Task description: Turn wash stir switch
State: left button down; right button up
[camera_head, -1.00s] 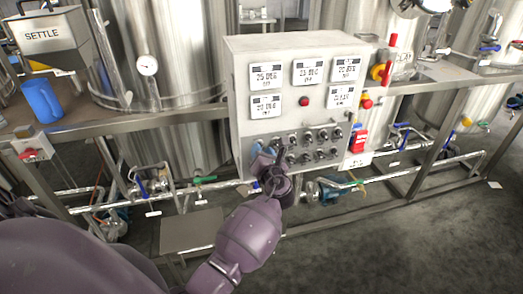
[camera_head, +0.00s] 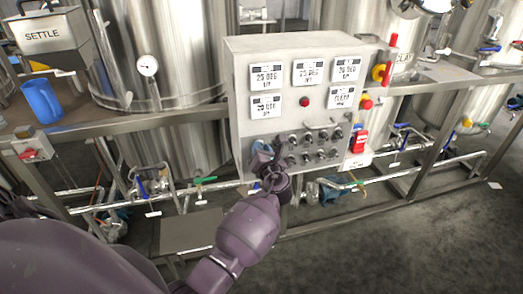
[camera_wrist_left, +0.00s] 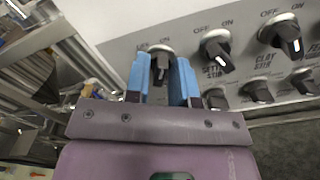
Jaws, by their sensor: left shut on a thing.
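The grey control panel (camera_head: 300,115) stands in the middle of the head view, with two rows of black rotary switches low on its face. My left gripper (camera_head: 262,155) is at the left end of the upper row. In the left wrist view, the blue fingers of my left gripper (camera_wrist_left: 161,80) are shut on a black switch knob (camera_wrist_left: 160,66) with OFF and ON marks above it. Its lower label is hidden by the gripper. To its right are the settle stir switch (camera_wrist_left: 217,52) and the clay stir switch (camera_wrist_left: 287,38). My right gripper is not in view.
Large steel tanks (camera_head: 175,60) stand behind the panel. A steel bench frame with pipes and valves runs along both sides. A blue jug (camera_head: 42,100) is at the left, and a red switch (camera_head: 360,141) is at the panel's lower right. The floor at right is clear.

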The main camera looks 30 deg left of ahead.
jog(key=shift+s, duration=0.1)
pick_arm(q)
jog(key=shift+n+b, duration=0.8)
jog(key=shift+n, duration=5.1)
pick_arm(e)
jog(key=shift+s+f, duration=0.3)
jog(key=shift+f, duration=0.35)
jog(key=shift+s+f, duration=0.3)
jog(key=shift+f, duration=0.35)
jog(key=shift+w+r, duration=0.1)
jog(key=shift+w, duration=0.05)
pick_arm(q)
jog(key=c, duration=1.2)
grip_release()
jog(key=shift+c, duration=0.2)
jog(key=shift+o, duration=0.2)
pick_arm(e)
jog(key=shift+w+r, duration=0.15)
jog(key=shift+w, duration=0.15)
